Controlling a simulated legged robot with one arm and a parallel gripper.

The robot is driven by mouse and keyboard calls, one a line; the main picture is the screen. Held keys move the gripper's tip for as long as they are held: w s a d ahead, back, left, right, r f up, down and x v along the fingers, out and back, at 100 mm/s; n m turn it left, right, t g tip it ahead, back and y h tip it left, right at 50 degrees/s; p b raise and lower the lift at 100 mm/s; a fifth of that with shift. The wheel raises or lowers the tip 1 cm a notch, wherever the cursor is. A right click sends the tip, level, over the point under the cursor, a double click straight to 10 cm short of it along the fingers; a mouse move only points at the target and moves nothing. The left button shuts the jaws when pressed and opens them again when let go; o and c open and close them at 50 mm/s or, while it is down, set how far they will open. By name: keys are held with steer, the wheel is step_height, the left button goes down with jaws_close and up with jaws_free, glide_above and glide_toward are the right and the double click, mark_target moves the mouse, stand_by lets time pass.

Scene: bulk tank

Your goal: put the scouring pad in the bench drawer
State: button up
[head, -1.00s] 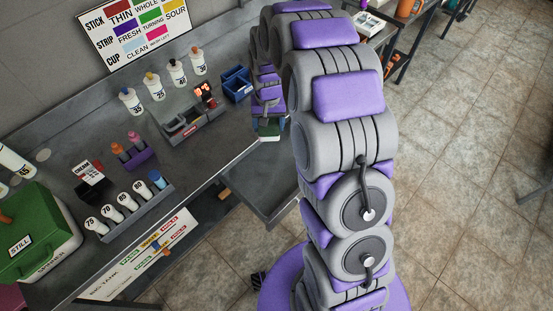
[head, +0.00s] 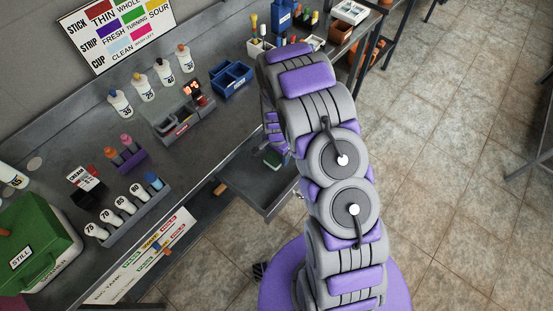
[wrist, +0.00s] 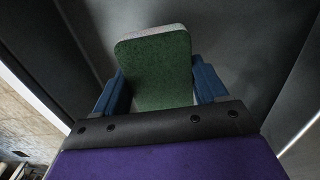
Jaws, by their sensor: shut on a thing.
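The scouring pad (wrist: 155,62) is a green block with a pale layer along its far edge. My gripper (wrist: 158,84) is shut on it, with a blue finger on each side. In the head view the pad (head: 272,159) shows as a small green piece within the outline of the open bench drawer (head: 257,197). The grey drawer stands pulled out from under the bench top. In the wrist view, dark drawer walls and floor (wrist: 245,50) surround the pad. I cannot tell whether the pad touches the floor. My arm hides the drawer's right part and the gripper in the head view.
The bench top (head: 215,130) carries white bottles, a grey tray (head: 187,128), a blue bin (head: 232,78), a purple holder (head: 128,160) and a green case (head: 38,247). The tiled floor (head: 460,170) to the right is clear.

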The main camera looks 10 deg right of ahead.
mark_target(278, 159)
steer(key=f, duration=0.3)
steer(key=shift+d+f+b, duration=0.2)
steer(key=shift+f+b, duration=0.1)
steer(key=shift+f, duration=0.1)
steer(key=shift+r, duration=0.1)
steer(key=o, duration=1.1)
steer(key=shift+a, duration=0.1)
